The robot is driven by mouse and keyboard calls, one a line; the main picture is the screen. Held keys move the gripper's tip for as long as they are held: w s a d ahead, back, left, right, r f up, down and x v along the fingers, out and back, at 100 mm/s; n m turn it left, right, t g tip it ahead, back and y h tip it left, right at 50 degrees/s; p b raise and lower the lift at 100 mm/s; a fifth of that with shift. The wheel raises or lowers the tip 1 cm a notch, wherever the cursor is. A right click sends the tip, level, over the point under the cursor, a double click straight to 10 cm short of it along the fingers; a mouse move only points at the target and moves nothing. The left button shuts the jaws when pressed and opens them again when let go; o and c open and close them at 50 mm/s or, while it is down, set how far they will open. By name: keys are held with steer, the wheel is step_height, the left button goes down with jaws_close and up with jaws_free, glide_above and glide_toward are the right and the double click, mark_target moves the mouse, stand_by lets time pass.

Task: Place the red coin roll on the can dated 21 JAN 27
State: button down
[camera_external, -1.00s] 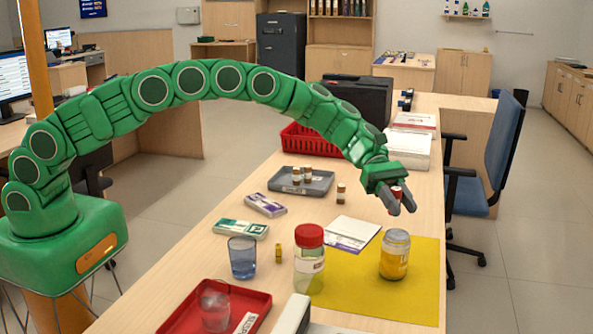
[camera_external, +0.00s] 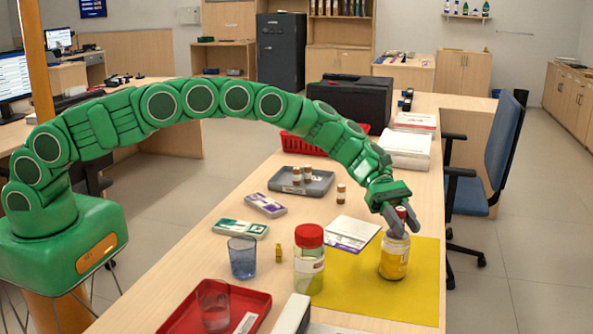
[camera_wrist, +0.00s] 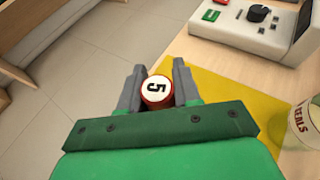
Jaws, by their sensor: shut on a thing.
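My gripper (camera_external: 404,226) is shut on the red coin roll (camera_wrist: 157,91). Its white end face with a black 5 shows between the fingers in the wrist view, and a bit of its red side shows in the external view (camera_external: 401,211). The roll is at the top of the yellow-bodied can (camera_external: 394,264), which stands upright on the yellow mat (camera_external: 345,293). The fingers hide the can's top, so I cannot tell whether the roll touches it. No date is legible on the can.
A red tray (camera_external: 180,318) is at the front. Paper and a pad (camera_external: 350,232) lie behind the can.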

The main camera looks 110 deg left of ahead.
steer(key=c, duration=0.8)
jaws_free()
steer(key=shift+f, duration=0.1)
steer(key=shift+s+a+r, duration=0.15)
steer(key=shift+a+r, duration=0.1)
steer(key=v, duration=1.1)
steer(key=shift+s+a, duration=0.1)
steer(key=shift+a, duration=0.05)
